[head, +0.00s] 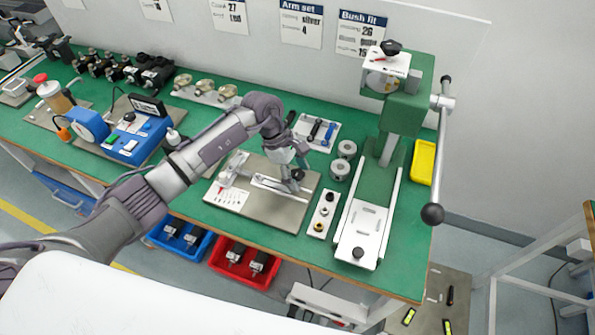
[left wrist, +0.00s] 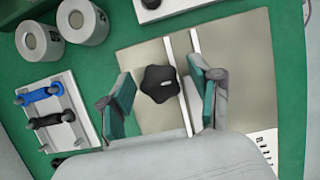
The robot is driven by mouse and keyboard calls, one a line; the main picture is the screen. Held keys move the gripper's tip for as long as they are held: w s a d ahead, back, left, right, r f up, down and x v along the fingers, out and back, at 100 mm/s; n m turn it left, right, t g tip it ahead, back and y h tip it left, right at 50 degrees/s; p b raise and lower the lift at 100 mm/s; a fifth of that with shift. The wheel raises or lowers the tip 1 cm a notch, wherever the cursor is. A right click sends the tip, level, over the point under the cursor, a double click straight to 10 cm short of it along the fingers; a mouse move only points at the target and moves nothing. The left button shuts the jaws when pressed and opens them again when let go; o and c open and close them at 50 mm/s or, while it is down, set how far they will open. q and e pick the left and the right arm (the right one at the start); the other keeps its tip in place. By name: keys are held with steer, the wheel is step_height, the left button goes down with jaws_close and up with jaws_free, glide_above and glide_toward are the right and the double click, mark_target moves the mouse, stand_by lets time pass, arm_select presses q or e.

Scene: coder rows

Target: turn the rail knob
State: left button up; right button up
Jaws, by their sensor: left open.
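The rail knob (left wrist: 159,84) is a black, lobed knob on a light metal plate (left wrist: 140,52) with a slotted rail (left wrist: 179,75). In the left wrist view it appears between the two fingers of my left gripper (left wrist: 163,94), with a gap on each side. In the head view the knob (head: 297,174) is a small dark spot beside my left gripper (head: 291,181), partly hidden by it. The gripper is open and reaches down over the right part of the plate (head: 270,212). I cannot tell whether a finger touches the knob. My right gripper is not in view.
A green arbor press (head: 405,112) with a long lever (head: 440,150) stands right of the plate. A strip with small knobs (head: 323,214), grey cylinders (head: 340,169) and a blue-and-black handle board (head: 317,131) are close by. A blue device (head: 122,137) stands to the left.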

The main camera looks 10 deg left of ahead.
arm_select(q)
steer(key=shift+c, duration=0.7)
steer(key=c, duration=1)
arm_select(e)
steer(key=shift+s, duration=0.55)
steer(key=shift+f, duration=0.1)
